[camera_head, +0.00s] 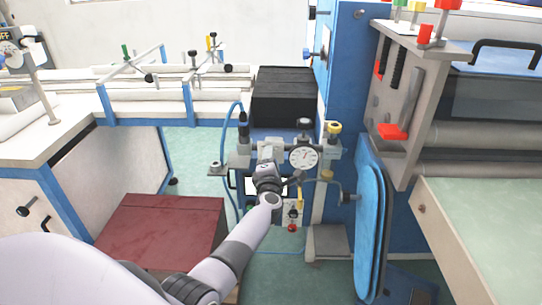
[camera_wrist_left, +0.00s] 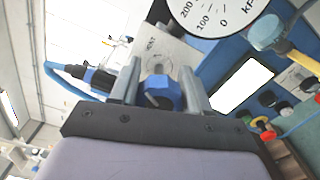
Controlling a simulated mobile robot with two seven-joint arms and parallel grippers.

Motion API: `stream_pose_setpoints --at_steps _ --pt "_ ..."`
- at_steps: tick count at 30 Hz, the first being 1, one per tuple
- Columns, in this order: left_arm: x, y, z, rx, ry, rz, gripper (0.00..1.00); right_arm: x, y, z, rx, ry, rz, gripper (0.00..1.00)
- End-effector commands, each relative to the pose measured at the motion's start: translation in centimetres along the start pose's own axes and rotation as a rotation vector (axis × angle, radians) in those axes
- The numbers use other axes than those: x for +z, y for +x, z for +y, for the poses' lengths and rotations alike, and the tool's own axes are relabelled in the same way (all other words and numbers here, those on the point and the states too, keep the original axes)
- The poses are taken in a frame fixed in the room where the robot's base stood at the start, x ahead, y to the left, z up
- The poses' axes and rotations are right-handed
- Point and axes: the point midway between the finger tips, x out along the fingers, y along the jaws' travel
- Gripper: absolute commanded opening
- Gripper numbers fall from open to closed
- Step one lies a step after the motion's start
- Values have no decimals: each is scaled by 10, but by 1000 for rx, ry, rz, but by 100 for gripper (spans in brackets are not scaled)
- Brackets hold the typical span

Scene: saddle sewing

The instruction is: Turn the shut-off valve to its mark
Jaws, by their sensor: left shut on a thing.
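My left gripper (camera_head: 268,165) reaches to the pipe assembly in the middle of the head view. In the left wrist view, my left gripper (camera_wrist_left: 160,88) is shut on a blue knob (camera_wrist_left: 158,97), apparently the shut-off valve's handle. A grey plate (camera_wrist_left: 170,52) with small lettering and marks is just behind the knob. Whether the knob lines up with a mark cannot be told. In the head view the arm and gripper hide the knob. My right gripper is not in view.
A round white gauge (camera_head: 303,157) is close right of the gripper, and also shows in the left wrist view (camera_wrist_left: 215,12). A blue hose (camera_head: 229,150) runs at its left. A yellow lever (camera_head: 299,196) is below. A dark red box (camera_head: 160,232) stands on the floor.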

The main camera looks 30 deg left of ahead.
Motion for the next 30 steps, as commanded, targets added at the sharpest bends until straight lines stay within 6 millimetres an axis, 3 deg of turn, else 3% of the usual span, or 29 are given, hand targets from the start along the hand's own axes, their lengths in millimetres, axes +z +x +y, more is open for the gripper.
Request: stream_pose_setpoints --at_steps 13,30 --pt "3 0 0 1 259 -4 16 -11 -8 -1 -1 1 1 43" --pt "4 0 -1 0 308 -8 14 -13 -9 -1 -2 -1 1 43"
